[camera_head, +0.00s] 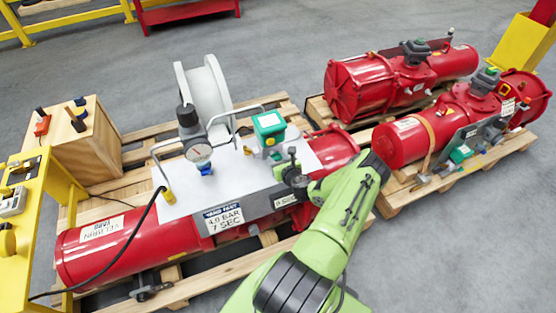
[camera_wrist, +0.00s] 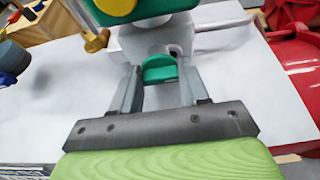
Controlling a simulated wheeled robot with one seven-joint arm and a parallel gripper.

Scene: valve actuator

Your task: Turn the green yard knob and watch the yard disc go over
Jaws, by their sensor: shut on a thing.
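The green yard knob (camera_wrist: 160,68) is low on the front of a green-topped box (camera_wrist: 160,20) in the wrist view. My gripper (camera_wrist: 159,80) is shut on the knob, with one grey finger on each side. In the head view my gripper (camera_head: 291,160) is just in front of the green box (camera_head: 268,128), and the knob is hidden there. A yellow round piece (camera_wrist: 117,6) shows on the box at the top edge of the wrist view; I cannot tell whether it is the yard disc.
The box stands on a white plate above a red cylinder (camera_head: 110,245) on a pallet. A gauge (camera_head: 200,152) and bent pipes stand to its left. More red actuators (camera_head: 375,85) lie on pallets at the right.

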